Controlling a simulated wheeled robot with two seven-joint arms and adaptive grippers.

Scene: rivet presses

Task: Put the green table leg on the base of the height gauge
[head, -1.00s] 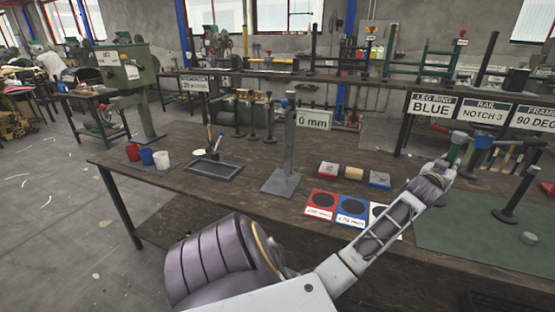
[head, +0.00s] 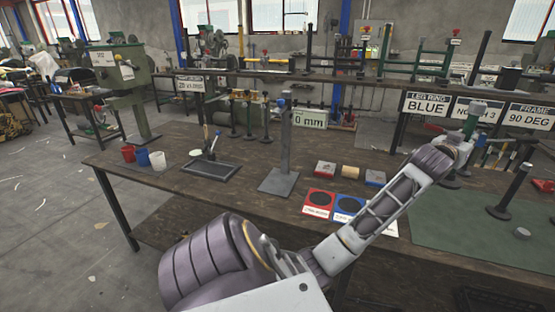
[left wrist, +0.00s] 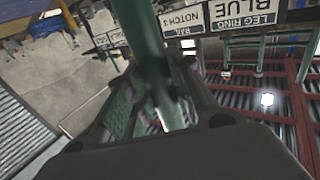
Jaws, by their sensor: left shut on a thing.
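The height gauge (head: 285,145) stands upright on the bench, with a flat grey base (head: 278,182) and a sign reading 0 mm (head: 309,120) at its right. Nothing stands on the bare part of the base. My left gripper (head: 465,141) is at the right, above the bench and well away from the gauge. It is shut on the green table leg (left wrist: 147,40), which passes between the fingers in the left wrist view. In the head view only the leg's upper end (head: 479,108) shows clearly; the gripper hides the rest. My right gripper is not in view.
Red and blue label cards (head: 319,203) and small blocks (head: 350,171) lie between the gauge and my left arm. A black tray (head: 208,173) and cups (head: 142,156) stand left of the gauge. A dark post (head: 513,190) stands on the green mat (head: 450,230) at right.

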